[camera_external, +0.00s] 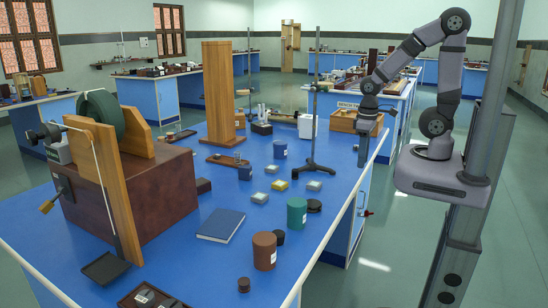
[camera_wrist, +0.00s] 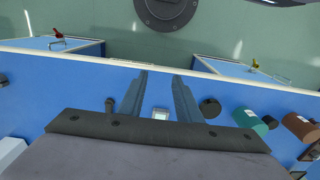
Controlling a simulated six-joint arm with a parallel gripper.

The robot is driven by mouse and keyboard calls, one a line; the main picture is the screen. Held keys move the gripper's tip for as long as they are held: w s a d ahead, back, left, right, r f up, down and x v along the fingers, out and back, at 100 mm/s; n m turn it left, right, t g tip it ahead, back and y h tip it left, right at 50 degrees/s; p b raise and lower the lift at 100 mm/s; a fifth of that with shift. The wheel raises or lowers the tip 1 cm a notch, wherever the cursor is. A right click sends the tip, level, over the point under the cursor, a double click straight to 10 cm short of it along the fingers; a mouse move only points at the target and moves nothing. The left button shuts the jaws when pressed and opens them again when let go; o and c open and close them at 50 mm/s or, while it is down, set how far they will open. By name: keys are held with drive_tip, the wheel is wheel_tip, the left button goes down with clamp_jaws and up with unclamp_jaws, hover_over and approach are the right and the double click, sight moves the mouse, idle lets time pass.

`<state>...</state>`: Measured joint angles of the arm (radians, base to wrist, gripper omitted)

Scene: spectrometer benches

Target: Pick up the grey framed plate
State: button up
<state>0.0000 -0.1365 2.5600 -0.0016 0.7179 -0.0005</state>
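Which pale one is the grey framed plate is hard to tell at this size. My gripper (camera_external: 363,157) points down near the bench's right edge, above and apart from the plates. In the wrist view my gripper (camera_wrist: 160,76) is open and empty, and a small light-framed plate (camera_wrist: 160,113) shows between its fingers, partly hidden.
A black rod stand (camera_external: 314,168) rises behind the nearest plate. A blue book (camera_external: 221,225) lies to the left.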

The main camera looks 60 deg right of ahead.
drive_tip(key=o, duration=0.8)
drive_tip(key=shift+c, duration=0.2)
drive_tip(key=n+h+b, duration=0.5)
drive_tip(key=n+b, duration=0.2)
drive_tip(key=n, duration=1.1)
approach(314, 183)
drive_tip(key=shift+y, duration=0.3)
drive_tip(key=shift+p+x, duration=0.65)
drive_tip(key=shift+x, duration=3.4)
